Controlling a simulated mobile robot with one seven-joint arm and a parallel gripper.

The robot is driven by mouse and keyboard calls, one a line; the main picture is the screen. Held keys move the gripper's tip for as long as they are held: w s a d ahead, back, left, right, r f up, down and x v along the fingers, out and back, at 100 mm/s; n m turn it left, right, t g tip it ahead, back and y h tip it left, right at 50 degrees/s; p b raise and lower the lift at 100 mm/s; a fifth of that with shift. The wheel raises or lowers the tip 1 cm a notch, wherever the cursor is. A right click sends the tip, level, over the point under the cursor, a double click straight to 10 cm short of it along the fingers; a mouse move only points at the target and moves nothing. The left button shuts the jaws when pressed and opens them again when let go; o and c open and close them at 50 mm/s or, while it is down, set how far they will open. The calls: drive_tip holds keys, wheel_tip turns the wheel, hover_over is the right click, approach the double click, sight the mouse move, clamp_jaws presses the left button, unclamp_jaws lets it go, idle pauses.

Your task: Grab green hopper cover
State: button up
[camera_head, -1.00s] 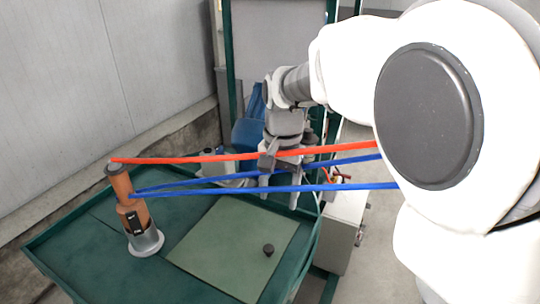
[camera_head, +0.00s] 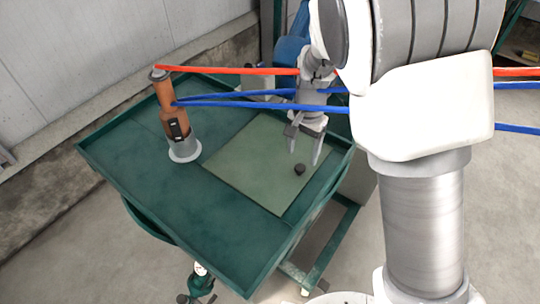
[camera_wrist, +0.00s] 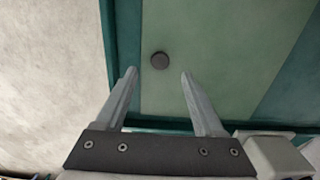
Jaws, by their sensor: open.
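The hopper cover is a flat, light green square panel (camera_head: 245,165) lying on the dark green tray-like top. A small round dark knob (camera_head: 299,170) sits on it near its right side. My gripper (camera_head: 304,156) is open, pointing down above the panel and close to the knob. In the wrist view, the panel (camera_wrist: 235,50) fills the upper middle. The knob (camera_wrist: 160,60) shows just beyond and between the two open fingertips (camera_wrist: 158,73). Nothing is between the fingers, and the exact height above the knob cannot be told.
An orange cylinder (camera_head: 173,108) stands in a clear-grey base (camera_head: 185,150) left of the panel. Red (camera_head: 225,70) and blue hoses (camera_head: 235,105) run from it across to my arm. The green top has a raised rim (camera_head: 130,195). Its front left area is bare.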

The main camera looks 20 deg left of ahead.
sight(300, 167)
drive_tip(key=shift+f+p, duration=0.35)
drive_tip(key=shift+f, duration=2.3)
clamp_jaws()
